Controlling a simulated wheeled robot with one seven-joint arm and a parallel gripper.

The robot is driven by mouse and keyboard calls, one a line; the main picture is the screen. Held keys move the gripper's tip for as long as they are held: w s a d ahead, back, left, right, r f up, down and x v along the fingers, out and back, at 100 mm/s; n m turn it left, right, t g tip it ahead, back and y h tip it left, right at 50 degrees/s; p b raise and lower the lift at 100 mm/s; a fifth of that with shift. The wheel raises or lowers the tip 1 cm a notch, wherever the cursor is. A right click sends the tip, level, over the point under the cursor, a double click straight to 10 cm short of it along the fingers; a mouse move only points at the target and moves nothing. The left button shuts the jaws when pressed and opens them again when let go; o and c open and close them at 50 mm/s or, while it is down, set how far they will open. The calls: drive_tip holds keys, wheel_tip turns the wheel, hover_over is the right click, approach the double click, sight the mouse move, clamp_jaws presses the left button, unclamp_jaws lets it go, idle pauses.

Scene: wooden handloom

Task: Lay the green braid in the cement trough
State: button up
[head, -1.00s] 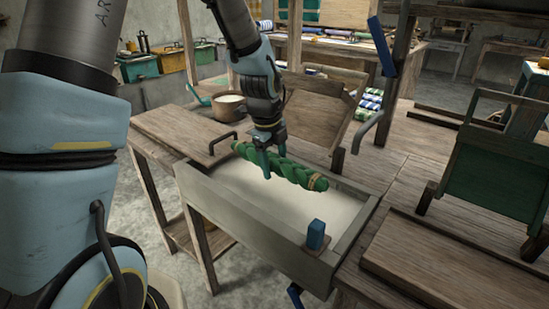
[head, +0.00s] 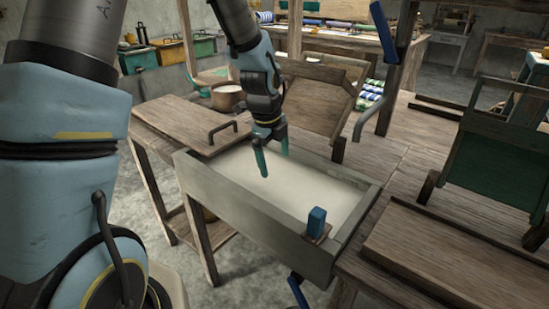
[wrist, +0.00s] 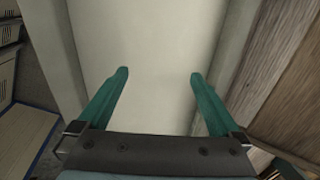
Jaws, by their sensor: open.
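The cement trough (head: 250,222) is a long grey box set in the wooden frame, with a smooth pale filling (head: 310,193) inside. In the wrist view the pale filling (wrist: 158,35) spreads between the trough walls. My gripper (head: 273,158) is over the trough's far left part, fingers pointing down. In the wrist view its two green fingers (wrist: 159,76) are wide apart with nothing between them. The green braid shows in neither current view; whether it lies under the pale filling cannot be seen.
A blue block (head: 317,222) stands at the trough's near right corner. A wooden lid with a dark handle (head: 222,133) lies left of the trough, with a brown pot (head: 227,98) behind it. A slanted wooden frame (head: 313,108) rises behind the trough.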

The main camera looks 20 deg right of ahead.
drive_tip(key=shift+r, duration=0.1)
wheel_tip(320, 180, up, 10)
drive_tip(key=s+a, duration=0.1)
drive_tip(key=a, duration=0.1)
drive_tip(key=s+a+f+n+y, duration=0.1)
drive_tip(key=a+n, duration=1.3)
drive_tip(key=s+a+f+n+p, duration=0.1)
drive_tip(key=s+a+n, duration=0.1)
drive_tip(key=a+n, duration=1.2)
drive_tip(key=shift+n+t+y, duration=0.3)
drive_tip(key=shift+n+y, duration=0.1)
drive_tip(key=shift+n, duration=0.2)
